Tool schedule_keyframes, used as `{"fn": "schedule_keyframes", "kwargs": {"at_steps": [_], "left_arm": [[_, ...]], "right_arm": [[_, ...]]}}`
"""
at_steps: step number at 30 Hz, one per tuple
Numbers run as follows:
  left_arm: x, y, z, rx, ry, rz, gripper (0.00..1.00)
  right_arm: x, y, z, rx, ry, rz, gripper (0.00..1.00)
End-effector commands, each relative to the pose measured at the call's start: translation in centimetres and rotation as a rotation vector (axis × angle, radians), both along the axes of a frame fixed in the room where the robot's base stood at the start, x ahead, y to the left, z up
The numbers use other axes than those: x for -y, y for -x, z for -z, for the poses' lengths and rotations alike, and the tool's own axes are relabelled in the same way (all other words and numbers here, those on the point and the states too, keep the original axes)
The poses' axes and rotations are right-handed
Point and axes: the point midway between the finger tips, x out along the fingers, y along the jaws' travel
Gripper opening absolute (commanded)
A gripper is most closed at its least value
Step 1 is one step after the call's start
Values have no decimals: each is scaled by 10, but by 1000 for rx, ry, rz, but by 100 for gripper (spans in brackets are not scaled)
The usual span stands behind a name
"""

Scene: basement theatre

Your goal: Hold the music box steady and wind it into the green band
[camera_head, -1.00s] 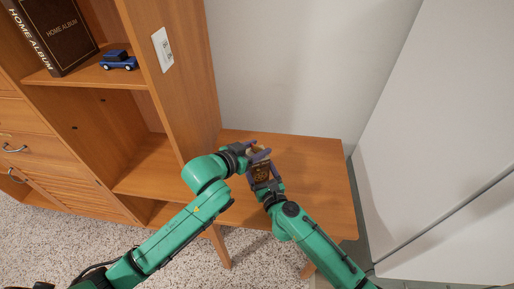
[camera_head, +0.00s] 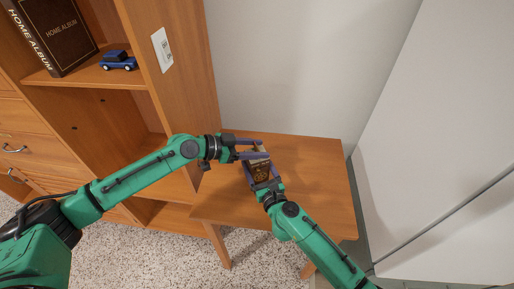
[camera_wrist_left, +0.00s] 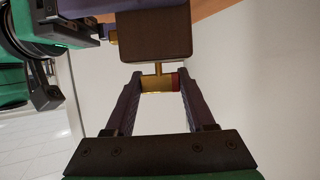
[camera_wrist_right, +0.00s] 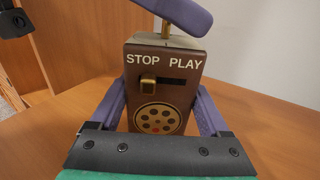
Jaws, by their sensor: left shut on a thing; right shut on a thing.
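The music box (camera_head: 261,170) is a small dark brown box on the wooden table. In the right wrist view its face (camera_wrist_right: 158,95) reads STOP and PLAY, with a brass slider (camera_wrist_right: 149,84) under STOP and a round grille (camera_wrist_right: 158,119). My right gripper (camera_head: 262,181) is shut on the box's sides. My left gripper (camera_wrist_left: 158,83) is shut on the brass winding key (camera_wrist_left: 157,70), whose shaft enters the box; a red part shows at one end. One left finger (camera_wrist_right: 175,14) crosses above the box in the right wrist view. No green band is visible.
The table (camera_head: 320,190) is otherwise clear, with a wall behind it. A wooden shelf unit (camera_head: 180,80) stands at the left, holding a blue toy car (camera_head: 118,60) and a home album (camera_head: 62,32). A pale panel (camera_head: 445,130) stands at the right.

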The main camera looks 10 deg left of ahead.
Motion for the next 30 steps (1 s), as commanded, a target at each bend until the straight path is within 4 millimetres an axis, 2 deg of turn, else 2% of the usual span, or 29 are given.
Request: {"fn": "schedule_keyframes", "kwargs": {"at_steps": [10,11,12,13,23,26,30], "left_arm": [[-3,-1,3,-2,-5,-4,0],[-3,-1,3,-2,-5,-4,62],[-3,-1,3,-2,-5,-4,78],[-3,-1,2,-2,-5,-3,85],[-3,1,0,-1,-1,-1,85],[-13,6,-4,-2,-3,-2,85],[-43,21,-16,-4,-6,-4,85]], "right_arm": [[-1,1,0,-4,-7,-3,0],[-1,1,0,-4,-7,-3,0],[-1,1,0,-4,-7,-3,0],[-1,1,0,-4,-7,-2,0],[0,0,0,-3,-5,-1,0],[0,0,0,-2,-4,0,0],[0,0,0,-2,-4,1,0]]}}
